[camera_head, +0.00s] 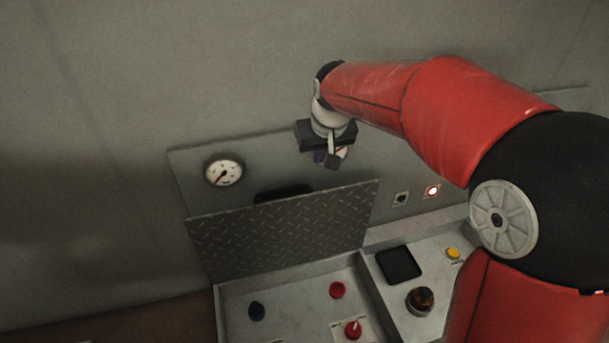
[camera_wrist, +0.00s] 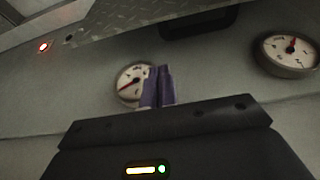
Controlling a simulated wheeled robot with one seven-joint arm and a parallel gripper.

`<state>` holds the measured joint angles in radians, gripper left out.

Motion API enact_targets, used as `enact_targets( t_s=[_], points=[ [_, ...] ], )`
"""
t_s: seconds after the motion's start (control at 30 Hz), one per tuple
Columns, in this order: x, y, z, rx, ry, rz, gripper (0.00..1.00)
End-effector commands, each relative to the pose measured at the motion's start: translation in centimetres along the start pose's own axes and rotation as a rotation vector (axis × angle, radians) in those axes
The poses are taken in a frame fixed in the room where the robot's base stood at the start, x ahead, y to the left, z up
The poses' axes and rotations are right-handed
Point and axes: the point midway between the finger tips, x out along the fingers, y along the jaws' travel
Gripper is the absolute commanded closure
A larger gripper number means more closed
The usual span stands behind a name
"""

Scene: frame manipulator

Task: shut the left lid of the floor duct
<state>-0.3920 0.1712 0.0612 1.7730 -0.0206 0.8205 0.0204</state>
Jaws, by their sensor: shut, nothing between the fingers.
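The lid (camera_head: 280,235) is a grey diamond-plate panel. It stands raised and tilted at the back of the left compartment of the duct (camera_head: 290,288), which is open below it. Its patterned plate also shows along the top of the wrist view (camera_wrist: 150,15). My gripper (camera_head: 335,158) is above and behind the lid's upper right corner, close to the back panel and apart from the lid. Its purple fingers (camera_wrist: 157,87) are together and empty, in front of a round gauge (camera_wrist: 131,80).
A second gauge (camera_head: 224,172) is on the back panel (camera_head: 385,165). A black slot-like piece (camera_head: 283,193) shows behind the lid's top edge. A lit red button (camera_head: 432,191) is to the right. Knobs (camera_head: 337,290) sit inside the duct. The right compartment holds a black pad (camera_head: 398,265).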

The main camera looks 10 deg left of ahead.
Motion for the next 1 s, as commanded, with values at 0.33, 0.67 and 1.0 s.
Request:
enact_targets(
  t_s=[0.33, 0.67, 1.0],
  points=[
    [4.4, -0.6, -0.4, -0.009, -0.007, -0.005, 1.00],
    [11.3, -0.6, -0.3, -0.009, -0.006, -0.004, 1.00],
    [9.4, -0.5, 3.2, -0.008, 0.000, -0.005, 1.00]
  ],
)
